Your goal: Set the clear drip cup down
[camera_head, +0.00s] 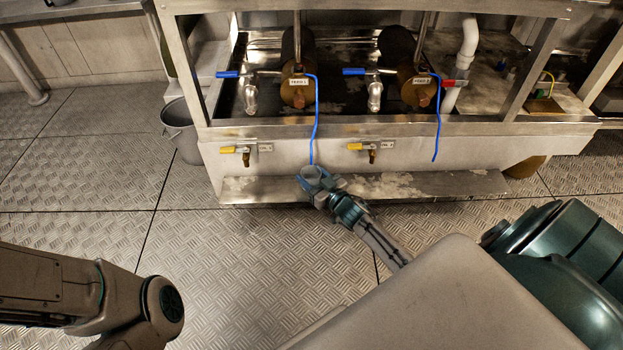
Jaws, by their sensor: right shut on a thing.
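My right gripper (319,185) reaches forward to the front of the watermaker frame and is shut on the clear drip cup (311,171). The cup is small and see-through with a bluish rim. It shows in front of the low metal ledge (440,184), below the end of the left blue hose (316,120). I cannot tell whether the cup touches the ledge or hangs above it. The gripper's fingers partly hide the cup. Only a part of my left arm shows at the lower left; its gripper is out of view.
Two yellow-handled drain valves (244,150) (371,147) stick out of the front panel above the ledge. A second blue hose (438,120) hangs on the right. A grey bucket (182,132) stands left of the frame. The tread-plate floor (220,255) in front is clear.

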